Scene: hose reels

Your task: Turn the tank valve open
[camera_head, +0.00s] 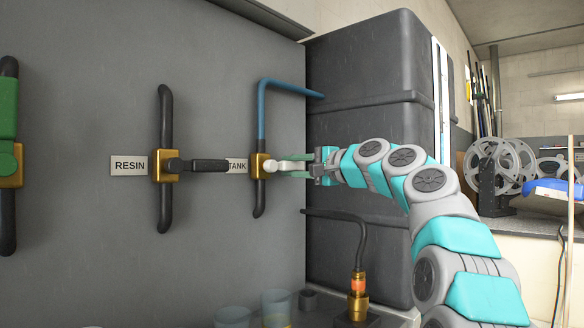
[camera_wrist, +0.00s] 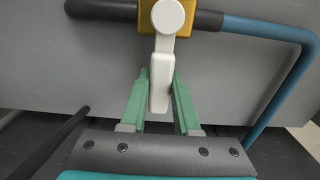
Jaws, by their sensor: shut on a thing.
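The tank valve (camera_head: 258,166) is a brass block on a vertical pipe beside the partly covered TANK label (camera_head: 238,165). Its white handle (camera_head: 284,167) points right, across the pipe. In the wrist view the brass block (camera_wrist: 204,29) is at the top and the white handle (camera_wrist: 161,88) hangs down from its pivot. My gripper (camera_head: 300,167) reaches in from the right and is shut on the free end of the handle. In the wrist view its green fingers (camera_wrist: 160,88) stand on either side of the handle. Small gaps seem to show there.
Left of the tank valve, the RESIN valve (camera_head: 166,166) has a dark handle (camera_head: 207,166) pointing right, close to the tank valve. A blue pipe (camera_head: 262,110) bends right to a large dark tank (camera_head: 370,80).

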